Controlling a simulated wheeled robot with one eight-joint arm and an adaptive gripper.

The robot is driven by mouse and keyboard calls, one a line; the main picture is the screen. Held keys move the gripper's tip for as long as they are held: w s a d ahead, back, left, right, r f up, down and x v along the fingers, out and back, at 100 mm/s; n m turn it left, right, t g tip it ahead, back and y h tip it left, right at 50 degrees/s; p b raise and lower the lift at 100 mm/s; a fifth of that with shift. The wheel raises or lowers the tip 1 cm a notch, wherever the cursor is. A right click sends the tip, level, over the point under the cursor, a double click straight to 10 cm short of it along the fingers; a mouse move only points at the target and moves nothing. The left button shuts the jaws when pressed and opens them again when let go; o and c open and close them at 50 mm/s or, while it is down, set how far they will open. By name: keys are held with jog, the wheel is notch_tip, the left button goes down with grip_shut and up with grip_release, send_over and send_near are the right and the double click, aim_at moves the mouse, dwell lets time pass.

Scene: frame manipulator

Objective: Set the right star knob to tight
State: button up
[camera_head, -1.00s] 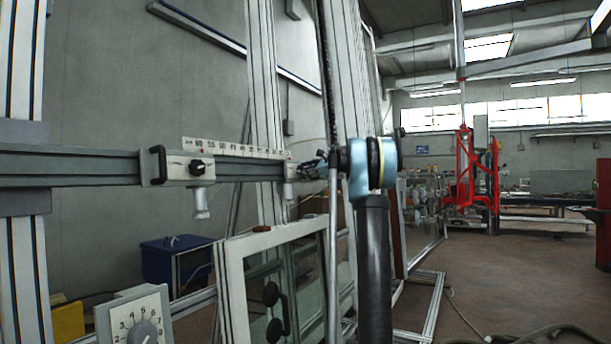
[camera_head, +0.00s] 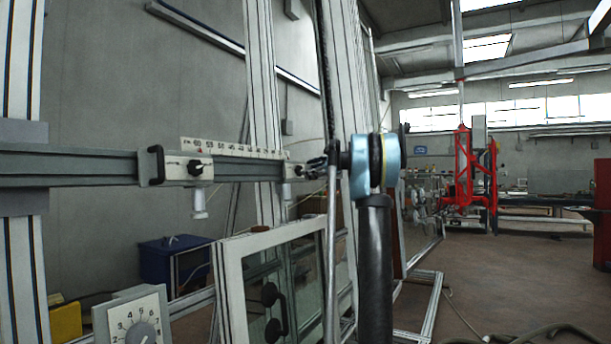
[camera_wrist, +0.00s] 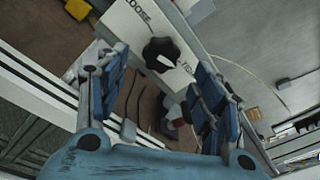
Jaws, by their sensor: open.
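The right star knob (camera_wrist: 160,54) is black and lobed, on a white plate (camera_wrist: 128,22) in the wrist view. The plate reads LOOSE on one side and a partly covered word starting with T on the other. I cannot tell the knob's exact setting. My gripper (camera_wrist: 158,78) is open, its blue fingers spread either side of the knob's line, with the knob just beyond the fingertips and apart from them. In the head view my gripper (camera_head: 318,162) is beside the right carriage (camera_head: 291,171) on the rail. The knob itself is not clear there.
A left carriage (camera_head: 196,168) with its own black knob sits on the grey rail (camera_head: 80,168). A scale strip (camera_head: 232,148) runs above the rail. Below are a framed window (camera_head: 235,290) and a numbered dial box (camera_head: 135,318). Open floor lies to the right.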

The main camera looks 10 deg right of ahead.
jog(key=v, duration=0.7)
jog(key=shift+s+d, duration=0.1)
jog(key=s+a+f+n+g+h, duration=0.2)
jog(key=s+a+f+n, duration=0.15)
jog(key=s+f, duration=0.55)
jog(key=s+a+f+n+g+h, duration=0.1)
jog(key=s+a+f+n+g, duration=0.2)
jog(key=s+f, duration=0.6)
jog(key=s+a+f+n+g+h, duration=0.15)
jog(key=s+a+f+n, duration=0.45)
jog(key=s, duration=0.6)
jog(key=s+d+f+n+g+h, duration=0.1)
jog(key=s+d+f+n+h, duration=0.2)
jog(key=s+f, duration=1)
jog(key=s+d+f+n+g+h, duration=0.1)
jog(key=s+d+f+n+h, duration=0.2)
jog(key=s+f, duration=1.1)
notch_tip(320, 180, down, 4)
jog(key=shift+s+d+r+n+h, duration=0.3)
jog(key=shift+d+h, duration=0.35)
jog(key=shift+d, duration=0.5)
jog(key=shift+w+f, duration=0.1)
jog(key=shift+f, duration=0.05)
